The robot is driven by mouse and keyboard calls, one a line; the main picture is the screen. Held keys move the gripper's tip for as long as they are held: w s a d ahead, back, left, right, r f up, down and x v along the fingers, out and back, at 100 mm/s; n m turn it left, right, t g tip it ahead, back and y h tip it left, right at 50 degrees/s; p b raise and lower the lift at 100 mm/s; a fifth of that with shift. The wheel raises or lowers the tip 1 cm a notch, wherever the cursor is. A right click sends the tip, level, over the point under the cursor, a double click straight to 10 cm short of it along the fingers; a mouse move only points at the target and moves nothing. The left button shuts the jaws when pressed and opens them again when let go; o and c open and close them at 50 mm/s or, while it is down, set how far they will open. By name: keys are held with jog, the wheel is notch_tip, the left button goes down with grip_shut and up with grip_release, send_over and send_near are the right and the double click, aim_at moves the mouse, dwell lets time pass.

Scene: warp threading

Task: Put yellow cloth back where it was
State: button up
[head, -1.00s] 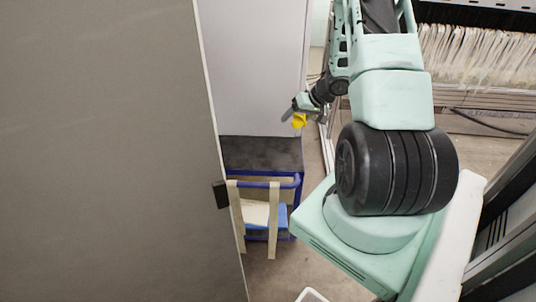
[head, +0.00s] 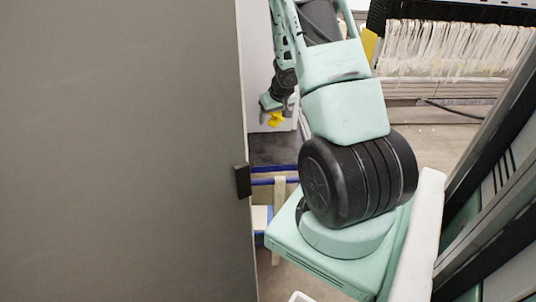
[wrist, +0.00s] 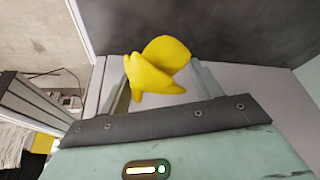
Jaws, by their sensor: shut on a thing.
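The yellow cloth (wrist: 157,68) is bunched up between the fingers of my gripper (wrist: 165,85) in the wrist view. In the head view the cloth (head: 276,119) hangs below my gripper (head: 270,108), which is shut on it. The gripper is held in the air above a dark grey surface (head: 272,150), in front of a pale panel. The fingertips are partly covered by the cloth.
A large grey-brown panel (head: 120,150) with a black handle (head: 242,181) fills the left of the head view. A blue-railed cart (head: 262,182) stands low beside it, partly hidden. A rack of pale threads (head: 455,45) is at the upper right, with open floor (head: 440,150) before it.

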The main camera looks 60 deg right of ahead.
aim_at(279, 119)
notch_tip(279, 119, down, 10)
jog(key=b, duration=0.7)
jog(key=shift+f, duration=0.25)
jog(key=shift+r, duration=0.1)
jog(key=o, duration=0.9)
jog(key=p+v, duration=0.5)
jog(key=v, duration=0.7)
jog(key=shift+p, duration=0.4)
